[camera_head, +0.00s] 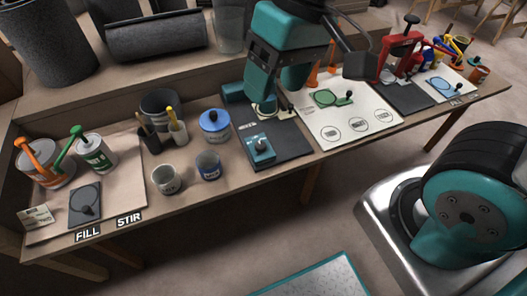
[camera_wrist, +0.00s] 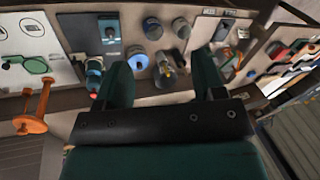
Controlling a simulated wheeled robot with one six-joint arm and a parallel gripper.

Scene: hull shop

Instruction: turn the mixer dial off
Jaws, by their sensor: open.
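The mixer dial is a dark knob (camera_head: 262,147) on a small teal box that stands on a dark pad (camera_head: 290,152) near the bench's front edge. In the wrist view the dial box (camera_wrist: 109,30) shows at the upper left, beyond the left finger. A teal mixer body (camera_head: 233,92) stands behind it, partly hidden by my arm. My gripper (camera_head: 272,97) hangs over the back of the bench, behind and above the dial box. In the wrist view my gripper (camera_wrist: 163,75) has its two teal fingers apart with nothing held between them. The dial's setting is too small to read.
A blue-lidded pot (camera_head: 215,125), a grey cup (camera_head: 167,180) and a blue cup (camera_head: 208,166) stand left of the dial box. A brush holder (camera_head: 176,134) is behind them. A pale board (camera_head: 345,118) lies to the right. The floor before the bench is mostly clear.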

